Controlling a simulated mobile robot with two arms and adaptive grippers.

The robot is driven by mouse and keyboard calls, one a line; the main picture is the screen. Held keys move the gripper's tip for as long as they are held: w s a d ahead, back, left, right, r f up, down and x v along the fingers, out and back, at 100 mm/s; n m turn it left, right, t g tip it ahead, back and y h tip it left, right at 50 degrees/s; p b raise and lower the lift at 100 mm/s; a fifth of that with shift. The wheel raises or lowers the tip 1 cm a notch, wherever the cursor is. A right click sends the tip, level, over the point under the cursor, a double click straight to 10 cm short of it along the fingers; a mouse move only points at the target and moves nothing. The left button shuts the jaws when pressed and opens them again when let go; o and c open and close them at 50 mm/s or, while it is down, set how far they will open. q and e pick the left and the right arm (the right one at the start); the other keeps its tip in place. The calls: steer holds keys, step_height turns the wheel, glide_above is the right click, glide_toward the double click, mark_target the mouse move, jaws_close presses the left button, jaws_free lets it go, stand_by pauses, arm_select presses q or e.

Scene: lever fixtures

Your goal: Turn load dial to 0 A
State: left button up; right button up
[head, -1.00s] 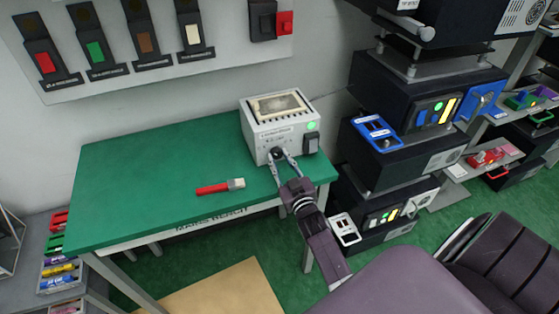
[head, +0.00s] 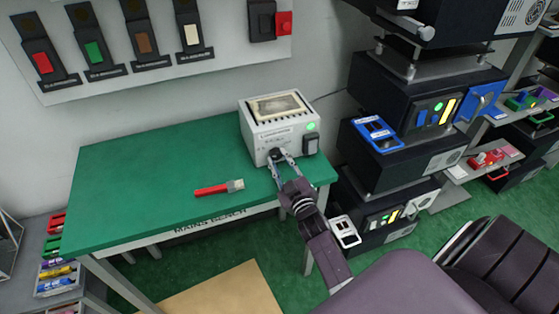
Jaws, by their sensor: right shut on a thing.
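The load box (head: 268,141) is a pale grey unit with a vented top, a lit green lamp (head: 312,126) and a dark switch (head: 311,144). It stands at the back right of the green bench (head: 140,180). The dark load dial (head: 276,154) is low on its front face. My right gripper (head: 278,160) comes from the lower right, and its two fingers are shut on the dial, one on each side. The dial's pointer and scale marks are too small to read. My left gripper is not in view.
A brush with a red handle (head: 212,189) lies on the bench left of the box. Dark stacked units (head: 390,165) with blue handles stand right of the bench. Switches hang on a wall panel (head: 220,52) behind. The left half of the bench is clear.

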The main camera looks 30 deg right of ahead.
steer(key=o, duration=1.1)
steer(key=shift+o, duration=0.2)
steer(key=shift+s, duration=0.1)
steer(key=v, duration=1.2)
